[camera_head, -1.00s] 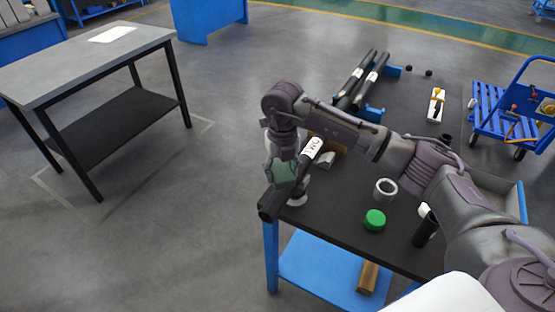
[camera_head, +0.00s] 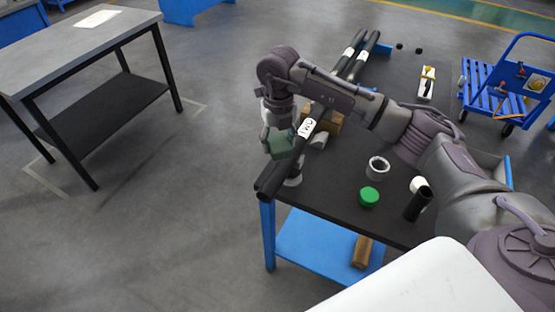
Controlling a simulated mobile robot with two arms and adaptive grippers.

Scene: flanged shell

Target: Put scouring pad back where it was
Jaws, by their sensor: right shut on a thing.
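My right gripper (camera_head: 278,134) hangs at the left end of the dark workbench (camera_head: 330,205). It is shut on a dark green pad-like block (camera_head: 279,145), which seems to be the scouring pad. The pad is beside and partly overlaps a black pipe (camera_head: 287,163) with a white label. I cannot tell whether the pad touches the pipe. The pipe's near end sticks out past the bench's left corner, above a pale support (camera_head: 294,178). My right arm hides much of the bench behind it. My left gripper is not in view.
A green round cap (camera_head: 369,196), a grey ring (camera_head: 378,167) and a short black tube (camera_head: 418,204) stand on the bench. More black pipes (camera_head: 361,62) lie at the back.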

